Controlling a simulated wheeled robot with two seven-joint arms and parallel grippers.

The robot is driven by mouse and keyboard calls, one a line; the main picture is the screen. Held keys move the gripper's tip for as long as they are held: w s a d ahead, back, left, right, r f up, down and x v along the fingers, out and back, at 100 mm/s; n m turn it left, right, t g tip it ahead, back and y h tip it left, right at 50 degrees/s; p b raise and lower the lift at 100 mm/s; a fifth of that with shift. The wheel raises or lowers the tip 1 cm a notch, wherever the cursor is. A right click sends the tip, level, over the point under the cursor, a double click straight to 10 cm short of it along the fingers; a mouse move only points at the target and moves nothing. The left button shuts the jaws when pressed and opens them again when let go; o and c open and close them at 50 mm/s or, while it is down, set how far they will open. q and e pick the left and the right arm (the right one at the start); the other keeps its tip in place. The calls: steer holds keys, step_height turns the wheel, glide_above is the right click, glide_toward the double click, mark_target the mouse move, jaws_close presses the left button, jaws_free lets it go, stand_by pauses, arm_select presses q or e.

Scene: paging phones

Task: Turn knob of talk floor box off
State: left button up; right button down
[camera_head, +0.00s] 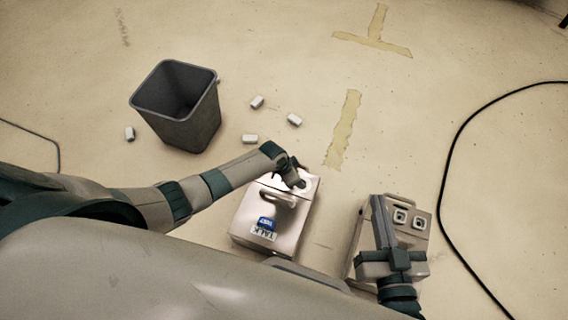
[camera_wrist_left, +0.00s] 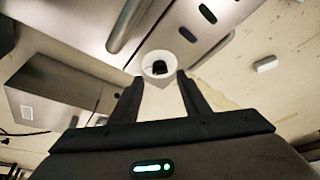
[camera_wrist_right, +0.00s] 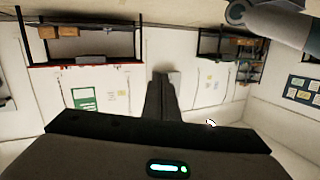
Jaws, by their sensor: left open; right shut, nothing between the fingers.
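The talk floor box (camera_head: 262,238) is a pale metal box with a handle, a blue tag and a TALK label. It stands on the floor in the middle of the head view. My left gripper (camera_head: 296,178) is at its far end, over a bright round plate. In the left wrist view the knob (camera_wrist_left: 159,67), dark in a white round plate, shows just beyond and between the tips of my open left gripper (camera_wrist_left: 160,76). Contact cannot be told. My right gripper (camera_wrist_right: 162,78) is shut and empty, raised in front of a second box in the head view.
The second box (camera_head: 418,224) with two round sockets stands to the right, partly hidden by my right arm. A dark bin (camera_head: 184,128) stands at upper left, with several small white blocks around it. A black cable (camera_head: 447,170) curves along the right floor.

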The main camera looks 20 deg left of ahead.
arm_select(q)
steer(key=p+v, duration=0.4)
steer(key=v, duration=1)
arm_select(e)
steer(key=s+d+f+g+h, duration=0.1)
steer(key=s+d+f+g, duration=0.1)
steer(key=s+f+g, duration=0.1)
steer(key=s+d+f+g+h, duration=0.1)
steer(key=s+d+f+g, duration=0.2)
steer(key=f+g, duration=0.2)
steer(key=shift+s+d+f+h, duration=0.35)
steer(key=shift+f+h, duration=0.05)
steer(key=shift+f, duration=0.9)
arm_select(q)
steer(key=shift+f, duration=0.1)
